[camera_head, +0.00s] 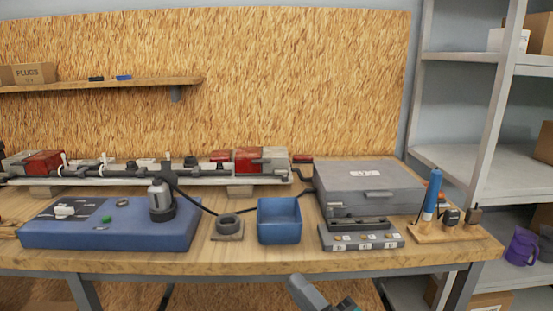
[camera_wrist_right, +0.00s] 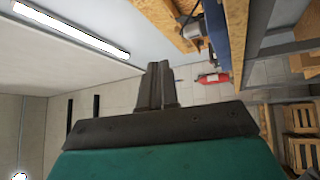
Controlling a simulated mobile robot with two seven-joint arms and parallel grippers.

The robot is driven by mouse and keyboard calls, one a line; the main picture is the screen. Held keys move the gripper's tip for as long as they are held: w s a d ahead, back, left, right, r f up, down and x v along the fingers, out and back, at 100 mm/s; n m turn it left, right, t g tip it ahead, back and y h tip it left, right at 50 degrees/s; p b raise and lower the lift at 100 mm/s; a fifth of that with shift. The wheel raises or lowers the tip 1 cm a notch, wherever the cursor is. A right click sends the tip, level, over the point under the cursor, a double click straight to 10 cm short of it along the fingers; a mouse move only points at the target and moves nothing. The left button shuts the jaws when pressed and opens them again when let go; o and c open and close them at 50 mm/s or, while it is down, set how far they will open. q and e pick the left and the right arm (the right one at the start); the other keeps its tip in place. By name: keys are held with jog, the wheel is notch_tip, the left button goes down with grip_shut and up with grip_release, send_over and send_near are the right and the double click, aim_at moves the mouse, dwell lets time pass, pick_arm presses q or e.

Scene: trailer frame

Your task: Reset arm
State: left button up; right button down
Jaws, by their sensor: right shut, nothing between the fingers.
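My right gripper (camera_head: 297,282) shows at the bottom edge of the head view, low in front of the workbench (camera_head: 240,260) and apart from it. In the right wrist view its two dark fingers (camera_wrist_right: 157,72) are together, with nothing between them. The teal wrist part fills the bottom of that view. My left gripper is in neither view.
Grey shelving (camera_head: 480,165) stands at right.

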jog(key=s+d+f+m+g+h, duration=0.2)
jog(key=s+d+f+m+h, duration=0.2)
jog(key=f, duration=0.4)
jog(key=s+d+f+m+g+h, duration=0.2)
jog(key=s+d+f+m, duration=0.3)
jog(key=f+m, duration=0.3)
jog(key=s+d+f+m+g+h+p, duration=0.1)
jog(key=s+d+f+m+h, duration=0.3)
jog(key=f+m, duration=0.4)
jog(key=shift+s+d+g+h, duration=0.3)
jog(key=shift+s+g+h, duration=0.2)
jog(key=shift+s+h, duration=0.35)
